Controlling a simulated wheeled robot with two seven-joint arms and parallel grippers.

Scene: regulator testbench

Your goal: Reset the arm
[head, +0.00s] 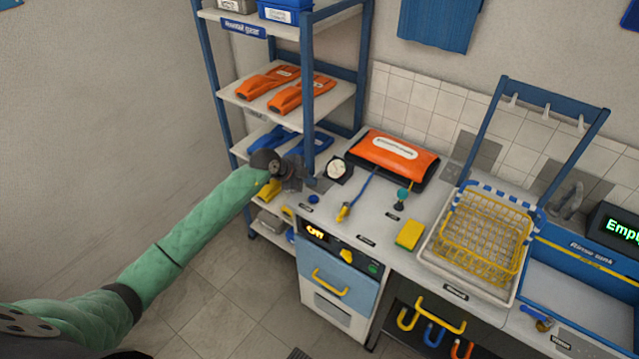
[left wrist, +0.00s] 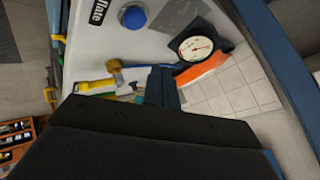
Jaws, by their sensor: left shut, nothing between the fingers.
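My left arm, in a green sleeve, reaches in from the left in the head view. My left gripper (head: 298,180) is shut and empty, beside the shelf's front post and above the left end of the counter. In the left wrist view the dark gripper (left wrist: 165,88) points toward the counter, near a round dial gauge (left wrist: 195,46) and a blue button (left wrist: 132,17). The gauge also shows in the head view (head: 338,170), just right of the gripper. My right gripper is not in view.
A shelf rack (head: 310,105) stands close behind the gripper. The counter holds an orange pouch (head: 392,155), a yellow-handled tool (head: 343,211), a sponge (head: 410,235) and a yellow wire basket (head: 482,235). The floor (head: 225,310) in front is clear.

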